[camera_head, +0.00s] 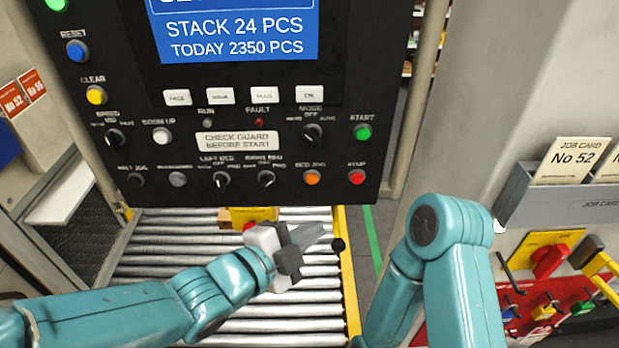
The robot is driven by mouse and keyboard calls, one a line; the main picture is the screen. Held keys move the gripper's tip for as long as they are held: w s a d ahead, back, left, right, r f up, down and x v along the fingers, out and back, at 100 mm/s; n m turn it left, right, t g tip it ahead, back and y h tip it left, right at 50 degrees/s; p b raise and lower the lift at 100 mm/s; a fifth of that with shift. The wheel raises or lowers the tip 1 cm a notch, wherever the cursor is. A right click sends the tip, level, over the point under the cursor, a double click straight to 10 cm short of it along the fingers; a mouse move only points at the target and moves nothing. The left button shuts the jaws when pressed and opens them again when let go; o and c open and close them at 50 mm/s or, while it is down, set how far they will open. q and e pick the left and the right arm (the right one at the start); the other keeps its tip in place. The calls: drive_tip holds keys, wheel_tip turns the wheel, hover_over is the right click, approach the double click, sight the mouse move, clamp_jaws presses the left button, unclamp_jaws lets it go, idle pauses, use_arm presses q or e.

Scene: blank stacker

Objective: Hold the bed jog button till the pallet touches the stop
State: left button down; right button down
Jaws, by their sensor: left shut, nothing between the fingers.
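The bed jog button (312,178) is an orange round button in the bottom row of the black control panel, left of the red stop button (356,178). My left gripper (318,234) is below the panel, over the roller bed (300,326). Its fingers are shut and empty, point right, and are apart from the bed jog button in the picture. A yellow block (253,214) shows on the rollers behind the left gripper, partly hidden by the panel and the gripper. I cannot tell a pallet or its stop for sure. My right arm shows at right, but its gripper is out of view.
The control panel (215,185) overhangs the far rollers and carries several buttons and knobs. A yellow rail (348,290) edges the bed, with a black knob (338,244) near the left fingertips. A job card holder (560,195) and a red board with padlocks stand at right.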

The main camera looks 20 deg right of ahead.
sight(312, 179)
use_arm(q)
drive_tip(key=w+d+p, duration=0.2)
drive_tip(key=w+p, duration=0.3)
drive_tip(key=w, duration=0.3)
drive_tip(key=shift+w+d, duration=0.2)
drive_tip(key=shift+w, duration=0.05)
drive_tip(key=shift+w, duration=0.1)
idle(2.0)
drive_tip(key=shift+w+d+f, duration=0.1)
drive_tip(key=shift+w+d, duration=0.05)
drive_tip(key=shift+w, duration=0.15)
